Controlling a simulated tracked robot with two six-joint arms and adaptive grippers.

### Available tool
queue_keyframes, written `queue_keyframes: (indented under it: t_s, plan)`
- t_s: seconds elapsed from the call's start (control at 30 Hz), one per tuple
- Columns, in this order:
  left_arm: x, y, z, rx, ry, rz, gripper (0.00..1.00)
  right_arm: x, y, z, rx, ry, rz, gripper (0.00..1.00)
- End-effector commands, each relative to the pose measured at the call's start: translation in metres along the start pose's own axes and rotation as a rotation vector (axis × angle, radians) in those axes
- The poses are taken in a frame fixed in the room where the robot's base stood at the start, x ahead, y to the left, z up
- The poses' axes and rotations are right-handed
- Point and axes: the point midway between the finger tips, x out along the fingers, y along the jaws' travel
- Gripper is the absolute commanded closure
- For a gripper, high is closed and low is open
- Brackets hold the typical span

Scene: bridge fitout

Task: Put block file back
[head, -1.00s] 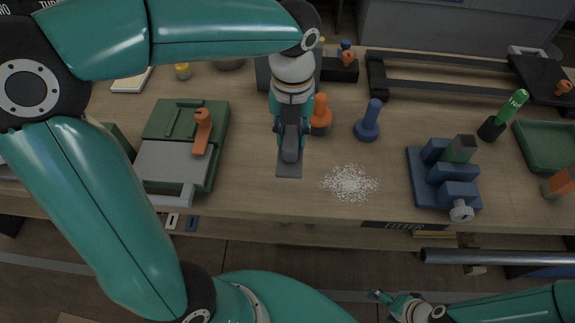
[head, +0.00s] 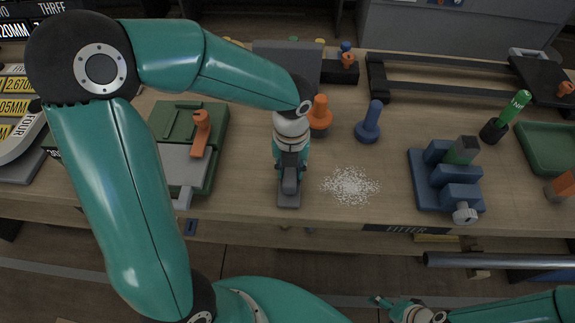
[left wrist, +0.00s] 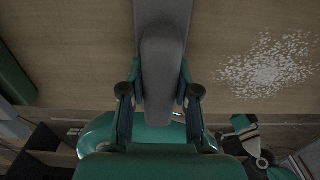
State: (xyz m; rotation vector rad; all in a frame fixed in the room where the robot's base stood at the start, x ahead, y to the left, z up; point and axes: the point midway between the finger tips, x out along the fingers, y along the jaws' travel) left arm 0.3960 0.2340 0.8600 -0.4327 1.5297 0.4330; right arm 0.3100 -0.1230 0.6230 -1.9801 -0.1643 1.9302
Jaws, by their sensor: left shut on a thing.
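The block file (head: 289,204) is a grey flat plate with a dark rounded handle. My left gripper (head: 291,172) is shut on its handle, near the front of the bench and left of the white shavings. In the left wrist view the file (left wrist: 162,12) runs up from between the fingers of my left gripper (left wrist: 160,98). I cannot tell whether the file touches the bench. My right gripper (head: 384,301) is low in front of the bench, apart from the bench things; its jaws are too small to read.
White shavings (head: 350,186) lie right of the file. A blue vise (head: 445,180), a blue knobbed tool (head: 369,124) and an orange knobbed tool (head: 320,112) stand nearby. A dark grey box (head: 288,62) stands behind my arm.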

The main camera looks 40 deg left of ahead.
Motion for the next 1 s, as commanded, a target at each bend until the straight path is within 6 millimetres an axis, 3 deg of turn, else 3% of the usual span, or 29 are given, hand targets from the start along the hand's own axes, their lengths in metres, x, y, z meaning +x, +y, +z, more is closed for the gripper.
queue_keyframes:
  t_s: [0.17,0.2,0.33,0.73,1.0]
  plan:
    - [0.002,0.0,0.0,0.0,-0.001,0.0,1.0,0.002,0.001,0.0,0.0,0.0,0.0,0.26]
    - [0.002,0.0,0.0,0.001,0.0,0.0,0.66,0.001,0.001,0.0,0.0,0.0,0.0,0.26]
    - [0.002,0.0,0.0,0.001,0.0,0.0,0.44,0.001,0.0,0.0,0.0,0.0,0.0,0.26]
    - [-0.004,-0.001,0.0,0.001,-0.002,0.0,0.44,-0.001,0.0,0.0,0.0,0.0,0.0,0.26]
    - [-0.044,-0.001,0.001,0.002,-0.006,-0.003,0.44,-0.006,-0.002,0.0,0.0,0.0,0.0,0.26]
